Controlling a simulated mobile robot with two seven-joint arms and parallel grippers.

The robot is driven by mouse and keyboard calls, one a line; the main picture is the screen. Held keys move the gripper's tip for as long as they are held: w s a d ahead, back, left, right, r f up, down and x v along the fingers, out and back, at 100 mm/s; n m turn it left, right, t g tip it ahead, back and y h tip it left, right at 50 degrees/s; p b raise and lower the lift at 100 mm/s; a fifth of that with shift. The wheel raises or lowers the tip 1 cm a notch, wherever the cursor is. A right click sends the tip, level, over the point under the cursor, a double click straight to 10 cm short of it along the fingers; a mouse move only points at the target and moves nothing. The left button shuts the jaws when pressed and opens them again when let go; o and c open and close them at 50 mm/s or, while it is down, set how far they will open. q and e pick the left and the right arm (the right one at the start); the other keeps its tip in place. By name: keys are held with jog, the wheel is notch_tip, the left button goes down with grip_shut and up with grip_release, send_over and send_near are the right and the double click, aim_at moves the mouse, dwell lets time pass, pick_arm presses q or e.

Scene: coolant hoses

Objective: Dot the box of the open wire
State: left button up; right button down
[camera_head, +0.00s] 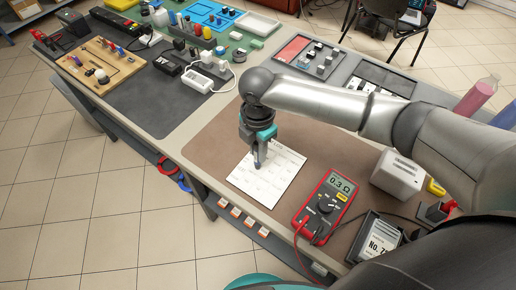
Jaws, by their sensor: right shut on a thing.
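A white printed sheet (281,187) with rows of boxes lies on the brown mat near the table's front edge. The print is too small to read, and I cannot see a dot. My right gripper (258,153) points down over the sheet's upper left part. It is shut on a slim grey-blue pen-like marker (257,161). I cannot tell whether its tip touches the paper. A red multimeter (325,206) lies right of the sheet and reads about 0.3 Ω. A dark box (376,239) with a white "No. 7" label, partly cut by my arm, stands at lower right.
A white device (398,174) stands right of the multimeter, beside red and yellow plugs. A dark tray (308,56) lies behind my arm. A wooden board (102,69) with several parts is at far left. Brown mat (222,136) left of the sheet is clear.

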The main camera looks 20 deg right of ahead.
jog(key=shift+s+f+p, duration=0.15)
jog(key=shift+p, duration=0.3)
dwell(1.5)
notch_tip(320, 180, up, 7)
jog(key=p, duration=0.8)
jog(key=shift+r, duration=0.2)
jog(key=shift+f, duration=0.15)
dwell(0.4)
